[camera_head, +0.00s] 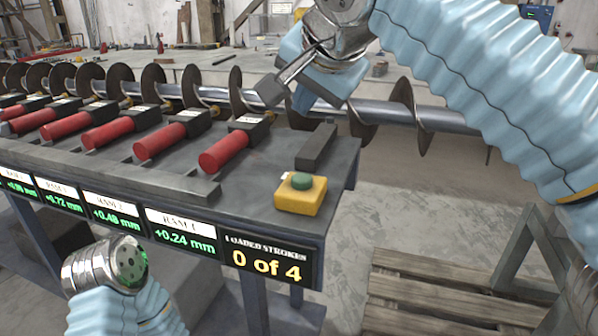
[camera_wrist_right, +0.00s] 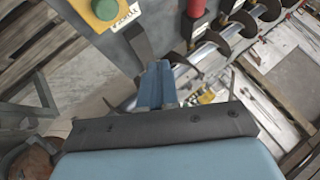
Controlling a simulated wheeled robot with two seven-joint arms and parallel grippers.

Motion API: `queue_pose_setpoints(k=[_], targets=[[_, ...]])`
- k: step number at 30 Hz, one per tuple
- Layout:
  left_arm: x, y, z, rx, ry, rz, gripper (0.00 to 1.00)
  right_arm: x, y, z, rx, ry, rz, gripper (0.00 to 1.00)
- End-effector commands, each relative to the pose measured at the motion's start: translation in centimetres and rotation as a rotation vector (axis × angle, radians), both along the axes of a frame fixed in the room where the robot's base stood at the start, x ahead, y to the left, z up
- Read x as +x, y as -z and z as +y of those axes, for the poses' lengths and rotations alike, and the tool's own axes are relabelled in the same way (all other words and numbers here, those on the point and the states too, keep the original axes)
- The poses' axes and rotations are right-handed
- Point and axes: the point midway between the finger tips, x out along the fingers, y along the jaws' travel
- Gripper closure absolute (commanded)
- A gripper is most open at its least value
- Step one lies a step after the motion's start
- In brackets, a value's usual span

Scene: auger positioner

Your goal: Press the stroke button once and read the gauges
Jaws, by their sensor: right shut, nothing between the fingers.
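The stroke button is a green dome (camera_head: 300,181) on a yellow box (camera_head: 300,199) at the bench's right front corner. It also shows at the top of the right wrist view (camera_wrist_right: 104,9). The gauges under the bench edge read RAM 1 (camera_head: 186,241) +0.24 mm, RAM 2 (camera_head: 112,215) +0.48 mm and RAM 3 (camera_head: 60,194) +0.72 mm. A further gauge at the left is partly cut off. The stroke display (camera_head: 265,262) reads LOADED STROKES 0 of 4. My right gripper (camera_head: 272,92) is shut and empty, above and behind the button, apart from it. My left gripper's fingers do not show.
Several red rams (camera_head: 224,151) lie on the bench, facing a long auger (camera_head: 375,112) behind. A dark bar (camera_head: 317,146) stands on the bench behind the button. A wooden pallet (camera_head: 440,300) lies on the floor at right. The floor between bench and pallet is clear.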

Motion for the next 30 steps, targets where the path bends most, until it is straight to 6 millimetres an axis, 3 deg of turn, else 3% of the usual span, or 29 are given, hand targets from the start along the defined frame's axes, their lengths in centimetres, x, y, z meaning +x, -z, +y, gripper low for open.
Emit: queue_pose_setpoints(k=[8,20,22,30], targets=[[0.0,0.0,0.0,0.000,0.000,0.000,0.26,0.1,0.9,0.0,-0.002,0.000,0.001,1.00],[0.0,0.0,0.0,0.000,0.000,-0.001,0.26,0.0,6.4,0.0,-0.002,-0.001,0.002,1.00],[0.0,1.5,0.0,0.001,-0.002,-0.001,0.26,0.0,7.7,0.0,0.000,-0.001,0.001,1.00],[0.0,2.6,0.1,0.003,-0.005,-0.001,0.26,0.0,8.9,0.0,0.000,-0.001,0.001,1.00]])
